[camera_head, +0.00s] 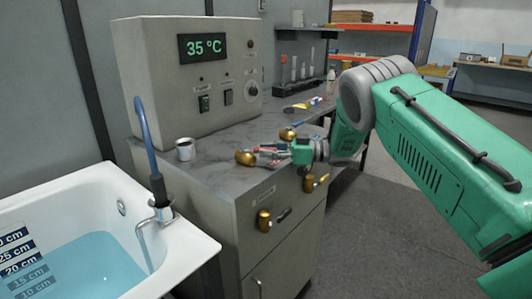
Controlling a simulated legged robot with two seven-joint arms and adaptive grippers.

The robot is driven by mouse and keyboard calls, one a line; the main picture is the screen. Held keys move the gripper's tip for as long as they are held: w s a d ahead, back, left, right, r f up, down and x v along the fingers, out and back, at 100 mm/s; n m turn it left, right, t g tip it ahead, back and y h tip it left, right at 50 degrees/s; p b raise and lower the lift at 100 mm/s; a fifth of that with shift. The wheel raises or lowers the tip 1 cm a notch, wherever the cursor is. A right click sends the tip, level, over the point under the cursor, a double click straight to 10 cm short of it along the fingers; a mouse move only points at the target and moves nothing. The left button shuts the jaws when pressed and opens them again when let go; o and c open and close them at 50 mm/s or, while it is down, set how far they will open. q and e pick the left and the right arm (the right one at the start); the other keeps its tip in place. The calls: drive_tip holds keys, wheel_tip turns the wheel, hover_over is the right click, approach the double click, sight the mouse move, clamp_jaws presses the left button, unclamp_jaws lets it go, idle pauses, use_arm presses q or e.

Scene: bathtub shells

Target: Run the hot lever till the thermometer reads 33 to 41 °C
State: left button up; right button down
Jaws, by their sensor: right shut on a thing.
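The thermometer display (203,47) on the grey box reads 35 °C in green digits. My right gripper (261,155) reaches in from the right over the cabinet top and is shut on a brass-knobbed lever (245,158) at the cabinet's front edge. Another brass knob (288,133) sits behind it on the top. Two more brass-ended levers, a lower left one (264,219) and a right one (309,184), are on the cabinet front. I cannot read which lever is hot. The white bathtub (190,238) holds blue water (90,268). A stream appears to fall from the tap (160,211). My left gripper is out of view.
A white mug (185,149) stands on the cabinet top (215,165) near the grey box (150,75). A depth scale (18,250) marks the tub wall, with the water below the 20 cm label. A test-tube rack (292,84) stands farther back. Open floor lies right of the cabinet.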

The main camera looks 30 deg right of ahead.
drive_tip(key=shift+w+d, duration=0.15)
idle(0.3)
drive_tip(key=c, duration=1.4)
unclamp_jaws()
drive_tip(key=shift+c, duration=0.2)
drive_tip(key=shift+d, duration=0.1)
drive_tip(key=v, duration=1.2)
drive_tip(key=shift+w+f, duration=0.15)
